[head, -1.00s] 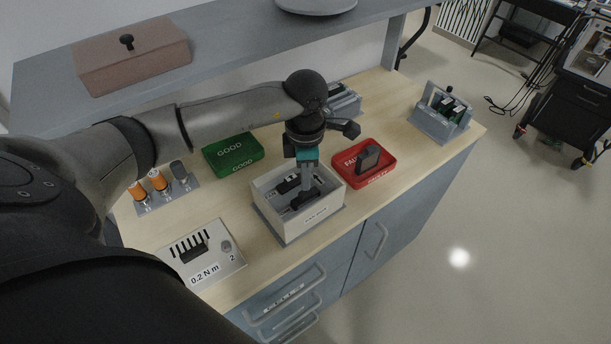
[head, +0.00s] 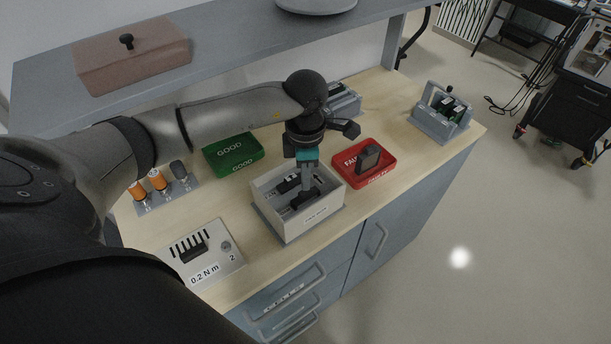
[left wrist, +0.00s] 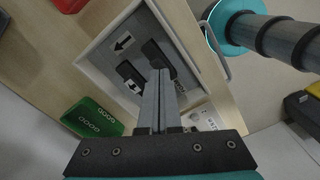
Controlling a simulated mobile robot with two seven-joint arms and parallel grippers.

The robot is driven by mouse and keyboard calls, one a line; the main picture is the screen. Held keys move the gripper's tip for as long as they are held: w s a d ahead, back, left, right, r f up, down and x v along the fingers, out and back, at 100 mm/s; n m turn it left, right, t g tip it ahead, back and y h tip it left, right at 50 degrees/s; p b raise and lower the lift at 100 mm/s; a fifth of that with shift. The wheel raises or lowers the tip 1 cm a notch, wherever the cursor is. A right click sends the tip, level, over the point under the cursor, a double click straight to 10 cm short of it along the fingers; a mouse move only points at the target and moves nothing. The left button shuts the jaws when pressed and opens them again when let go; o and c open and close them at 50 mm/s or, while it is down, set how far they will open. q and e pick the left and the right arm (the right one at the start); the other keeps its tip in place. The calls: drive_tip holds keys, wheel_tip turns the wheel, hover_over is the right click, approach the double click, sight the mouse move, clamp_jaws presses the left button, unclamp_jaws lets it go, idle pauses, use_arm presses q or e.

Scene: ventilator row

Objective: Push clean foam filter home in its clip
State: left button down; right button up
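My left gripper (head: 305,190) reaches down into an open white box (head: 315,218) on the bench. In the left wrist view its two fingers (left wrist: 157,100) lie together with nothing visible between them. Their tips are at or just above a dark block (left wrist: 158,58) in the box, probably the foam filter in its clip; I cannot tell whether they touch. A second dark piece (left wrist: 129,76) lies beside it, near a black arrow label (left wrist: 123,43). The fingers partly hide the block, so its seating is unclear. My right gripper is not in view.
A red tray (head: 379,179) holding a dark block (head: 368,158) stands right of the box. A green GOOD tray (head: 233,156) is at its left. A 0.2 N m panel (head: 208,262), orange-topped holders (head: 157,180) and a grey rack (head: 440,122) are also on the bench. A shelf overhangs the back.

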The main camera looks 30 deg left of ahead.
use_arm(q)
drive_tip(key=shift+f+b, duration=0.75)
drive_tip(key=shift+f, duration=0.1)
drive_tip(key=shift+r, duration=0.15)
idle(0.4)
drive_tip(key=shift+r+p, duration=2.5)
drive_tip(key=shift+r, duration=0.95)
drive_tip(key=shift+f, duration=0.1)
